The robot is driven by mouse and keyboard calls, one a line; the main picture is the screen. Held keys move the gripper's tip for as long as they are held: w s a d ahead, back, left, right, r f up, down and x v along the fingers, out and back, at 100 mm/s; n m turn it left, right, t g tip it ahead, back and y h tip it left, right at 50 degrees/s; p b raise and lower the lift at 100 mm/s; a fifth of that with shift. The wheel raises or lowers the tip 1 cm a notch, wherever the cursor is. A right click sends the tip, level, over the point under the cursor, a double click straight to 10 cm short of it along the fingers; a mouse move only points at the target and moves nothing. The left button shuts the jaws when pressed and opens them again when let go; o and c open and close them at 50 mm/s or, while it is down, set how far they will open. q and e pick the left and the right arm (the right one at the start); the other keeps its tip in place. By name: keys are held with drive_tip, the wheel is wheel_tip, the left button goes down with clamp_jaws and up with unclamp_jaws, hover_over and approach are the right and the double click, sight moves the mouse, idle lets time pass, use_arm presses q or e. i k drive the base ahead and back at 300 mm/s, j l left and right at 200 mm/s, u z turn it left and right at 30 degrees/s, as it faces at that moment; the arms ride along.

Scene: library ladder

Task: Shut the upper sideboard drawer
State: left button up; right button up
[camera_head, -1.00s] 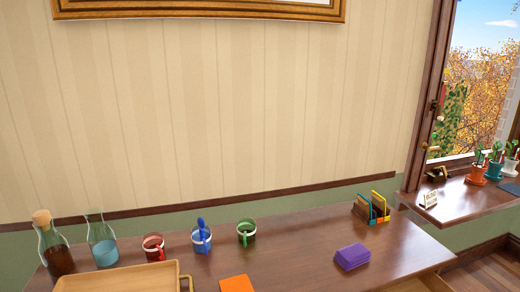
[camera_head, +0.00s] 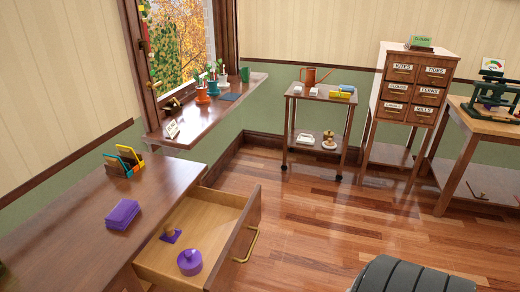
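The sideboard (camera_head: 60,235) stands at the left with its dark wood top in view. Its upper drawer (camera_head: 215,207) is pulled well out on the right side. The drawer front carries a brass handle (camera_head: 247,246). Inside the drawer are a purple round lidded pot (camera_head: 190,262) and a small stamp-like thing with a purple base (camera_head: 171,235). Neither of my grippers is in view.
A purple stack (camera_head: 122,214) and a card holder (camera_head: 124,163) lie on the sideboard. A windowsill (camera_head: 215,115) with pots juts out behind. A trolley (camera_head: 318,98) and a labelled cabinet (camera_head: 409,88) stand farther back. A dark rounded object (camera_head: 415,277) is at the bottom right. Floor right of the drawer is clear.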

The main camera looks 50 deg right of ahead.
sight(223, 226)
drive_tip(key=z, duration=1.35)
